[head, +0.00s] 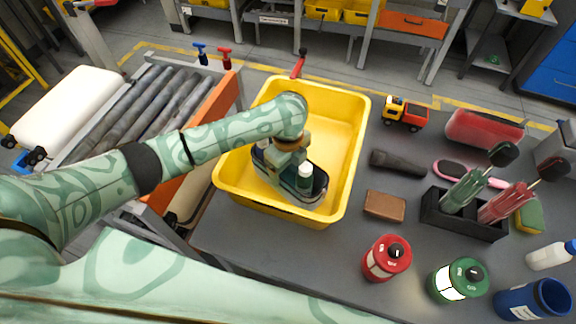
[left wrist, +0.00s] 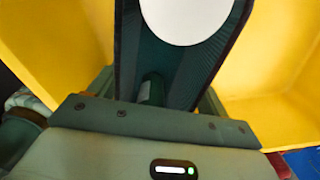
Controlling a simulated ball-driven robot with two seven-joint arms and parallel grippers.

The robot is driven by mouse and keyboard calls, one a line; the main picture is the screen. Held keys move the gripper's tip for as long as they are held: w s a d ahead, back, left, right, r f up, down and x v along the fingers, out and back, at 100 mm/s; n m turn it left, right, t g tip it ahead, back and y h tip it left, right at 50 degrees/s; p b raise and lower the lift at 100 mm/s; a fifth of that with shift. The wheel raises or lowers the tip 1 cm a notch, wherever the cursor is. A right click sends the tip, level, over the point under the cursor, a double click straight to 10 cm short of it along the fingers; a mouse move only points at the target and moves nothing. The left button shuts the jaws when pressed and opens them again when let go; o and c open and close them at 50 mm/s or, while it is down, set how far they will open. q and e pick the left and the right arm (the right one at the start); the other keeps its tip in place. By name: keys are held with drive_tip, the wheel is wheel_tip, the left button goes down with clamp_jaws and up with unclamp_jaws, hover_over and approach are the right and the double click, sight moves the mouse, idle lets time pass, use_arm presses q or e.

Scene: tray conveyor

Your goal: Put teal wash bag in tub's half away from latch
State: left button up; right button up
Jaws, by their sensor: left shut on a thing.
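The yellow tub (head: 345,105) stands on the grey table, with a red latch-like lever (head: 299,63) at its far rim. The teal wash bag (head: 312,199) is inside the tub's near half, on the side away from that lever. It is open-topped, dark-edged and holds a white-capped bottle (head: 305,178). My left gripper (head: 291,160) reaches down into the tub and is shut on the bag. The bag (left wrist: 172,75) also fills the middle of the left wrist view between yellow walls. Whether its base touches the tub floor is hidden. My right gripper is out of view.
A roller conveyor (head: 150,95) with an orange side plate (head: 216,107) is left of the tub. Right of it are a brown block (head: 385,206), a dark torch-like object (head: 398,162), a toy truck (head: 404,113) and red (head: 386,259) and green (head: 458,280) canisters.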

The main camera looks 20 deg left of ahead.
use_arm(q)
drive_tip(key=o, duration=1.3)
drive_tip(key=shift+f, duration=0.1)
drive_tip(key=shift+o, duration=0.2)
wheel_tip(320, 180, up, 12)
drive_tip(key=p, duration=0.5)
